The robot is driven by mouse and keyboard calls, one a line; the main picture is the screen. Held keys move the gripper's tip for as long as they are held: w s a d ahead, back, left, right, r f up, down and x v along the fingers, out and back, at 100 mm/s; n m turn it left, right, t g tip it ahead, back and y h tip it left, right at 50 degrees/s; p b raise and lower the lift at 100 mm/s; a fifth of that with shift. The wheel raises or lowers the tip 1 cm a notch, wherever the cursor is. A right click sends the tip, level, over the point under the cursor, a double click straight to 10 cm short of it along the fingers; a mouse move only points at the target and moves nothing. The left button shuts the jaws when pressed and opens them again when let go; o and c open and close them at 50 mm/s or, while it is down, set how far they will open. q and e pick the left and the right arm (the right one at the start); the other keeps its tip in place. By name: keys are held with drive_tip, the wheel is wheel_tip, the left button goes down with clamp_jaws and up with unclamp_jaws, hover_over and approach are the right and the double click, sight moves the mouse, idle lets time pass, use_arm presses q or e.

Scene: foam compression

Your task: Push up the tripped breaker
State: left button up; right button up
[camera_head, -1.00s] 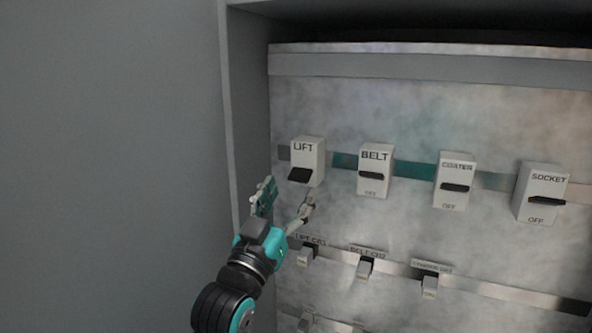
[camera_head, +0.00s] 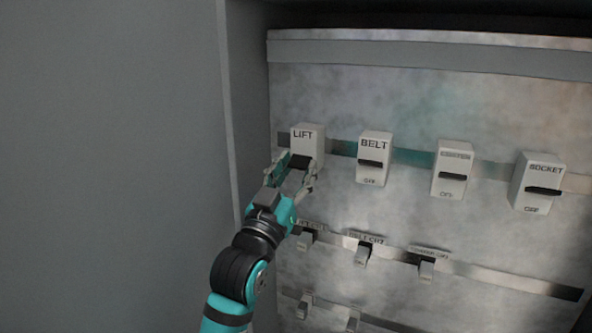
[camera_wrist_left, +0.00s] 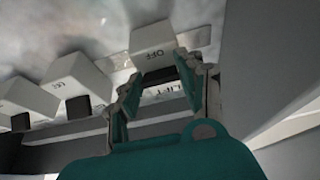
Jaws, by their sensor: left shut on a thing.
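The LIFT breaker (camera_head: 309,134) is a white block with a black lever (camera_head: 300,161), at the left end of the upper row. Its OFF side also shows in the left wrist view (camera_wrist_left: 152,38). My left gripper (camera_head: 297,167) is at this breaker with one finger on each side of the lever, shut on the breaker. I cannot tell whether the fingers touch the lever or the housing. In the left wrist view the gripper's fingers (camera_wrist_left: 156,82) frame the dark lever and the LIFT label. My right gripper is not in view.
The BELT breaker (camera_head: 374,150), a third breaker (camera_head: 453,160) and the SOCKET breaker (camera_head: 538,175) stand to the right on the same rail. Smaller breakers (camera_head: 362,255) sit on a rail below. The cabinet's side wall (camera_head: 243,110) is close on the left.

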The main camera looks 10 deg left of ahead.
use_arm(q)
drive_tip(key=shift+c, duration=0.5)
drive_tip(key=shift+r, duration=0.15)
drive_tip(key=g, duration=0.1)
drive_tip(key=r+g+y, duration=0.1)
drive_tip(key=shift+s+g, duration=0.2)
drive_tip(key=shift+g, duration=0.2)
drive_tip(key=shift+a+r+g+y, duration=0.1)
drive_tip(key=shift+r+g+y, duration=0.25)
drive_tip(key=shift+g, duration=0.6)
drive_tip(key=shift+r+g+y, duration=0.25)
drive_tip(key=shift+r+g, duration=0.05)
drive_tip(key=shift+g, duration=0.65)
drive_tip(key=o, duration=1.2)
drive_tip(key=shift+c, duration=0.2)
